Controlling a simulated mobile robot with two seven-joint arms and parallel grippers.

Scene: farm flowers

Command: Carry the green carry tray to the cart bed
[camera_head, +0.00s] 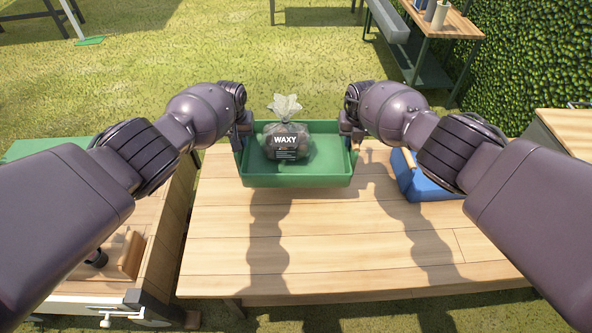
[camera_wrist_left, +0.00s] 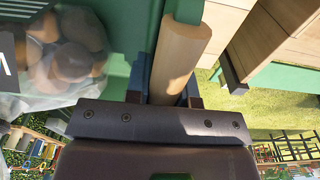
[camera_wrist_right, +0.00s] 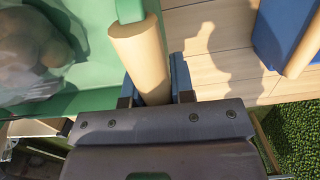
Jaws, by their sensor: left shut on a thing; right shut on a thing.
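The green carry tray (camera_head: 250,178) is held level above the wooden table, with its shadow and those of my arms on the boards. A clear bag labelled WAXY (camera_head: 286,140) with brown round contents sits in it. My left gripper (camera_head: 242,128) is shut on the tray's left wooden handle (camera_wrist_left: 182,55). My right gripper (camera_head: 350,130) is shut on the right wooden handle (camera_wrist_right: 138,55). The bag also shows in the left wrist view (camera_wrist_left: 65,55). I cannot make out a cart bed for certain.
The wooden table (camera_head: 330,240) is mostly clear in front. A blue container (camera_head: 424,185) with a wooden handle stands on it at the right. A lower wooden bench (camera_head: 150,262) with a vise is at left. A hedge (camera_head: 540,60) and a shelf table (camera_head: 455,25) stand behind.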

